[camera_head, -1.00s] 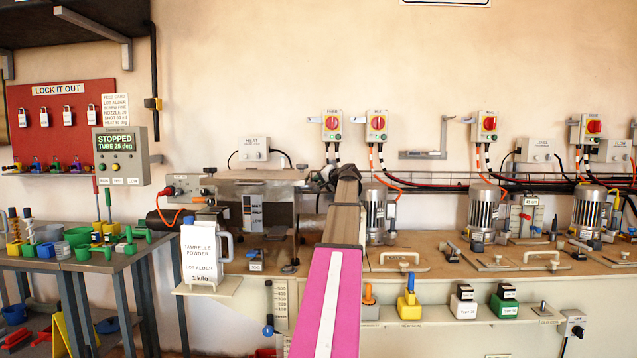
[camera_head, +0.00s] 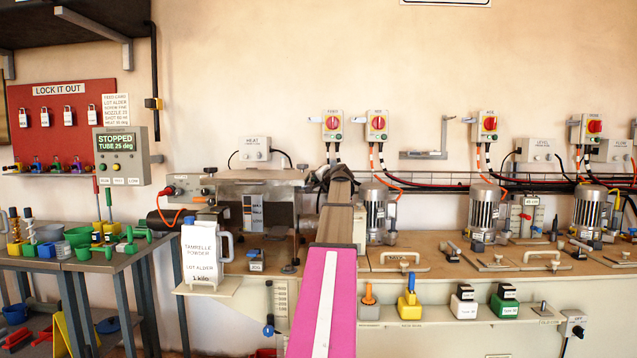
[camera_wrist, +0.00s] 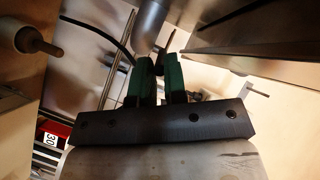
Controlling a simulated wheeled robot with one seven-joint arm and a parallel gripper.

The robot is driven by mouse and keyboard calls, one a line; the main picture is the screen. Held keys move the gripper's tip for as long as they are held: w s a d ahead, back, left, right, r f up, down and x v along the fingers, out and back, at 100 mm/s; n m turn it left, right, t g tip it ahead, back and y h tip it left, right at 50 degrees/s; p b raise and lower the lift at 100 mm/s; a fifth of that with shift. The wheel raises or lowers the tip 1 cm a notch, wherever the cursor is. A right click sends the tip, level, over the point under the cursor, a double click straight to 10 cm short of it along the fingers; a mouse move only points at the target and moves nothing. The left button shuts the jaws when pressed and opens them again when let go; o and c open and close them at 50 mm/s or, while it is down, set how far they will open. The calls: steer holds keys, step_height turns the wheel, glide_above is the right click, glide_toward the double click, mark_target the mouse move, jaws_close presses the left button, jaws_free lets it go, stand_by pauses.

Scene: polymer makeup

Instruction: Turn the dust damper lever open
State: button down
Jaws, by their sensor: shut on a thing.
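In the wrist view my gripper (camera_wrist: 160,66) has two green fingers close together. They are shut on a thin dark piece (camera_wrist: 163,38) that rises from between the tips and looks like the dust damper lever. A grey round duct (camera_wrist: 151,18) is just beyond the tips. How far the lever is turned cannot be told. In the head view my arm reaches over the bench to the machine's right end and hides the fingers and the lever.
The machine's grey hopper plate (camera_head: 250,176) is left of my arm. A powder carton (camera_head: 201,256) stands on a front shelf. Motors (camera_head: 482,212) and handled lids (camera_head: 402,262) line the bench to the right. Cables (camera_head: 430,186) run along the wall behind.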

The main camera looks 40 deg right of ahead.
steer(key=c, duration=1.4)
jaws_free()
steer(key=shift+c, duration=0.2)
steer(key=shift+d, duration=0.1)
